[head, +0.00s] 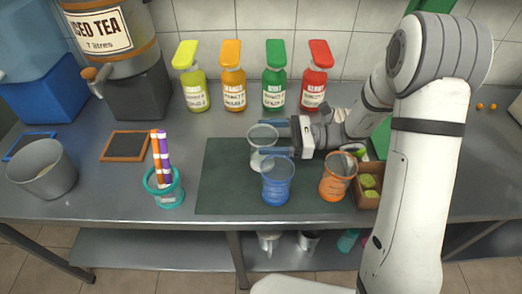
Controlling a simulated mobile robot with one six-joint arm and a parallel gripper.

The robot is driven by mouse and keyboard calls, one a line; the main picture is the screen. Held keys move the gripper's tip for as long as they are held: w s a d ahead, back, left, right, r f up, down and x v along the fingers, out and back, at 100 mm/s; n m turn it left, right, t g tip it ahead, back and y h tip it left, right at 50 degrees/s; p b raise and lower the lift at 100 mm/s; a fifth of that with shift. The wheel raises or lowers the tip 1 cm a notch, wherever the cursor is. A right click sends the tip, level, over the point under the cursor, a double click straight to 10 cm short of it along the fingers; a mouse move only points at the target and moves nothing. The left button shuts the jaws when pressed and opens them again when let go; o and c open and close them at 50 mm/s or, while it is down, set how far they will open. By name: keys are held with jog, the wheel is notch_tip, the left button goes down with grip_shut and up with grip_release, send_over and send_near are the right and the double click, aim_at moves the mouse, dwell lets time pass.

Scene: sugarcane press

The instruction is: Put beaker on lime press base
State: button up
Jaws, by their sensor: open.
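A clear beaker (263,158) stands upright at the back of the dark green mat. My gripper (270,138) reaches in from the right, with its blue fingers open on either side of this beaker. Whether a finger touches it I cannot tell. A blue beaker (278,184) stands just in front, and an orange-tinted beaker (338,178) stands to the right. A green upright structure (381,137), perhaps the lime press, shows partly behind my arm. Its base is hidden by the arm, so I cannot make it out.
A box of limes (368,198) sits right of the orange beaker. Several pump bottles (233,90) line the wall. A teal cup with straws (165,188), a grey bucket (42,172) and a tea dispenser (125,60) stand left. The mat's left part (222,185) is free.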

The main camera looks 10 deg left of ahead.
jog(key=shift+x, duration=0.95)
jog(key=shift+c, duration=0.2)
jog(key=c, duration=1.1)
